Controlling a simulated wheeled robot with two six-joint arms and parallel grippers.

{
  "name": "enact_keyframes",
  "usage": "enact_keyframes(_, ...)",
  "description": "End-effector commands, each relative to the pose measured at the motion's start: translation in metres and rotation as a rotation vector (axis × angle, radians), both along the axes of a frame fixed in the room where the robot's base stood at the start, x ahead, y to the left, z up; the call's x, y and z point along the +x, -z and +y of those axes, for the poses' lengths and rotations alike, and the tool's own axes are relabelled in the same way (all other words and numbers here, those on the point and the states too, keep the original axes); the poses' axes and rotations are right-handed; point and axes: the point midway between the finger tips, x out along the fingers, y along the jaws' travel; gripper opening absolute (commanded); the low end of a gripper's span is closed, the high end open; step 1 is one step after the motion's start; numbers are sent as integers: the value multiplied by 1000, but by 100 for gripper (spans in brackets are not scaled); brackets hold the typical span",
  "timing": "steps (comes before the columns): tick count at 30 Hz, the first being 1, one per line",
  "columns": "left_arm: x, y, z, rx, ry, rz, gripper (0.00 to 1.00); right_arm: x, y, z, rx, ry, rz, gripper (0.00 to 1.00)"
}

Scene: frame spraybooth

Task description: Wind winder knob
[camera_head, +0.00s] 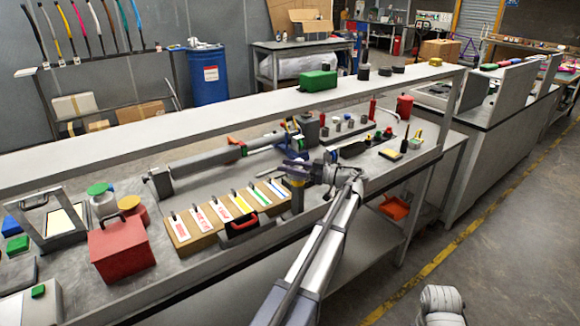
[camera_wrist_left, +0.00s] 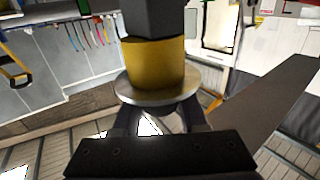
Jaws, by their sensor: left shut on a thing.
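In the left wrist view, a brass-yellow cylinder (camera_wrist_left: 158,64) with a dark block on one end and a pale metal disc (camera_wrist_left: 126,91) on the other fills the centre; I take this to be the winder knob. The fingers of my left gripper (camera_wrist_left: 161,118) are shut on it at the disc side. The exact contact is hidden behind the disc and the dark gripper body. My right gripper is out of view.
A wooden rack of labelled cards (camera_head: 186,238) and a red box (camera_head: 121,250) stand left of the gripper. A raised shelf (camera_head: 230,112) runs behind, with a green case (camera_head: 318,80) on it. Small pots and tools crowd the bench to the right.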

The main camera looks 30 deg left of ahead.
Motion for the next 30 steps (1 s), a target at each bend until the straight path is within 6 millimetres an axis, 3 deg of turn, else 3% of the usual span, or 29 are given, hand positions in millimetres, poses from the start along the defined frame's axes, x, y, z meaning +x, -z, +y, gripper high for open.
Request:
enact_keyframes(9, -2, 0, -1, -1, -95, 0, 0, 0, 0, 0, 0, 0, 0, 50)
enact_keyframes(23, -3, 0, -1, -1, -107, 0, 0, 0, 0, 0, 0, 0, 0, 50)
enact_keyframes(24, -3, 0, -1, -1, -107, 0, 43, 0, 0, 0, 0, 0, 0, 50)
enact_keyframes(30, -3, 0, -1, -1, -107, 0, 65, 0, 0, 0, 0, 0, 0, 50)
